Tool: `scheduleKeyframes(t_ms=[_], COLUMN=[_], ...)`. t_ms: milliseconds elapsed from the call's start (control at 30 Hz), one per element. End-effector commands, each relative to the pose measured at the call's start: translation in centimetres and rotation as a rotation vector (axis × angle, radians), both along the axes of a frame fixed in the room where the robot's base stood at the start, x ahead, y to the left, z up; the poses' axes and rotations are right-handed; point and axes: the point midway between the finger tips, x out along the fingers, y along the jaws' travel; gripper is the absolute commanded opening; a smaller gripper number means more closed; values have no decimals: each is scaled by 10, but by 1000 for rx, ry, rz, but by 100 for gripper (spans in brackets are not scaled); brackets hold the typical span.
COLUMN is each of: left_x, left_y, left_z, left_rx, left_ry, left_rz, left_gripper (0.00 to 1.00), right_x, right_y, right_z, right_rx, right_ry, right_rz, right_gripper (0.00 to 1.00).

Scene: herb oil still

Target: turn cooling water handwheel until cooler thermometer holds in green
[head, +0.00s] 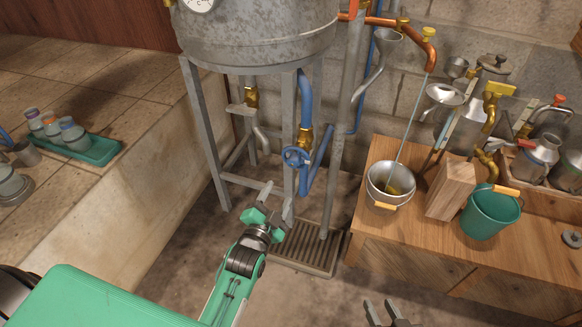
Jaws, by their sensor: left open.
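The blue handwheel (295,157) sits on a blue pipe with brass fittings, beside the leg of the grey metal tank (262,35). My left gripper (277,199) is open and empty, below and slightly left of the handwheel, apart from it in the picture. A round white dial (200,4) on the tank front is cut off by the top edge. I cannot read its needle or see a green band, nor tell whether it is the cooler thermometer. My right gripper (383,310) shows at the bottom edge, its fingers apart and empty, away from the handwheel.
A wooden bench (385,225) at right holds a metal pail (390,186), a wooden block (451,188) and a green bucket (489,212). A thin line runs from the copper spout (431,58) into the pail. A floor grate (303,247) lies below the tank. A green tray (95,150) with jars is at left.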

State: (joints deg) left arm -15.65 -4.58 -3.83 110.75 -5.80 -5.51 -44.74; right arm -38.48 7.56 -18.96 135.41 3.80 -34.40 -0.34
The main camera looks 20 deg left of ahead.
Motion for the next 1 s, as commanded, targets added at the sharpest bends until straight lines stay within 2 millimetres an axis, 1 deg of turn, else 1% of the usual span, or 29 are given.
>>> scheduleKeyframes(t_ms=[33,100,400,533,600,800,1000], left_x=[9,21,72,91,99,113,115], left_y=[0,-1,-3,-3,-4,-4,-4], left_z=[0,0,0,0,0,1,1], left_rx=[0,1,0,-2,-2,-1,-1], left_ry=[-3,-4,-5,-3,-4,-4,-3], left_rz=[0,0,-1,-1,0,0,0], left_gripper=[53,53,53,53,53,53,53], right_x=[0,0,1,0,7,14,16], right_y=[2,5,18,23,20,18,17], right_z=[-2,-1,3,5,14,27,30], right_rx=[9,23,89,116,124,139,141], right_ry=[-13,-35,-132,-172,-216,-281,-293], right_rz=[1,2,3,3,-6,-19,-21], right_gripper=[34,34,34,34,34,34,34])
